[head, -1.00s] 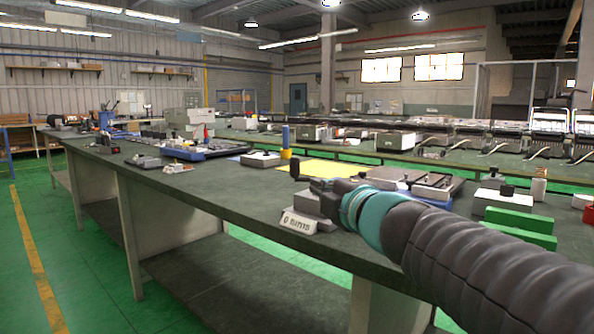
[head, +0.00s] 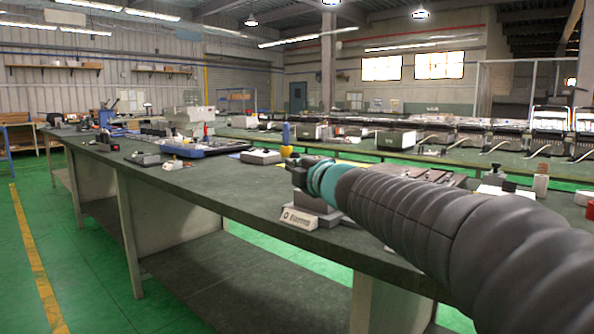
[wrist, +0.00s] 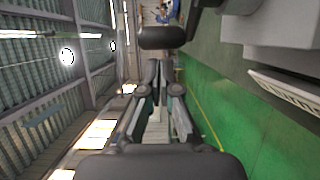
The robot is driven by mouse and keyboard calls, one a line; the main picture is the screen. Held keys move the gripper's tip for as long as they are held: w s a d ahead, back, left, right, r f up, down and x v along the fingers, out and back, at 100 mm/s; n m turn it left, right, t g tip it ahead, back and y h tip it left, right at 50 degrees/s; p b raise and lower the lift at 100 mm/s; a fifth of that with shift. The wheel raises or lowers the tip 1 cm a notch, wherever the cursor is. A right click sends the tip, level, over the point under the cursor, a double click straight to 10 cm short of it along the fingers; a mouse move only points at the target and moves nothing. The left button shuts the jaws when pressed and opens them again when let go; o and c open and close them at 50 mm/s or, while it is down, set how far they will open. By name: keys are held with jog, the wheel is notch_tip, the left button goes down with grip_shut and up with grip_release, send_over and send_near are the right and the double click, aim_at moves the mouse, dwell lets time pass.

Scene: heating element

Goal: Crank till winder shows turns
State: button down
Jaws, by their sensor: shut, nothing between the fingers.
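The winder (head: 330,217) is a grey block on the near edge of the bench, with a pale counter plate (head: 298,218) on its front. The marks on the plate are too small to read surely. In the wrist view, the winder's grey body (wrist: 288,42) and slotted plate (wrist: 290,95) are at the right. A dark rounded knob (wrist: 161,37), apparently the crank's grip, is just beyond my fingertips. My gripper (wrist: 163,68) is shut and empty, close to the knob; touching cannot be told. In the head view my arm hides the crank and most of my gripper (head: 297,172).
The long dark bench (head: 215,188) runs away to the left. A grey box (head: 261,157) and a blue and yellow post (head: 286,140) stand behind the winder. A blue tray (head: 205,147) is further left. The green floor (head: 60,240) is clear at the left.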

jog(key=shift+w+d, duration=0.15)
jog(key=shift+w, duration=0.35)
jog(key=shift+p+x, duration=0.5)
jog(key=shift+x, duration=0.6)
